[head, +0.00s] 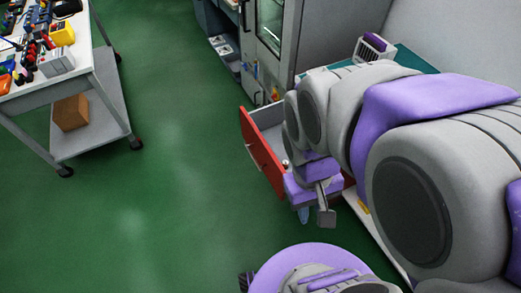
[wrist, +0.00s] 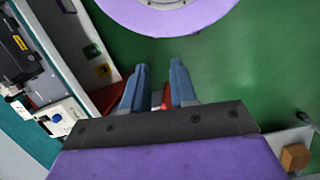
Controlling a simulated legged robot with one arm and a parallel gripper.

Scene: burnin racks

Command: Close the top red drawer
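The red drawer (head: 262,155) stands pulled out from the bench, with its red front, pale handle (head: 253,157) and grey inside showing in the head view. My arm hides its right part. My gripper (head: 304,213) points down at the near end of the drawer; I cannot tell whether it touches. In the wrist view my gripper (wrist: 160,67) has its two blue fingers apart, with a gap between them. A dark red surface (wrist: 107,98) shows beside the left finger, and a bit of red shows between the fingers. Any lower drawers are hidden.
A white cart (head: 100,80) with tools and a brown box (head: 71,113) stands at the upper left. A grey cabinet (head: 270,40) stands behind the drawer. A teal bench top (head: 415,58) lies behind my arm. The green floor left of the drawer is clear.

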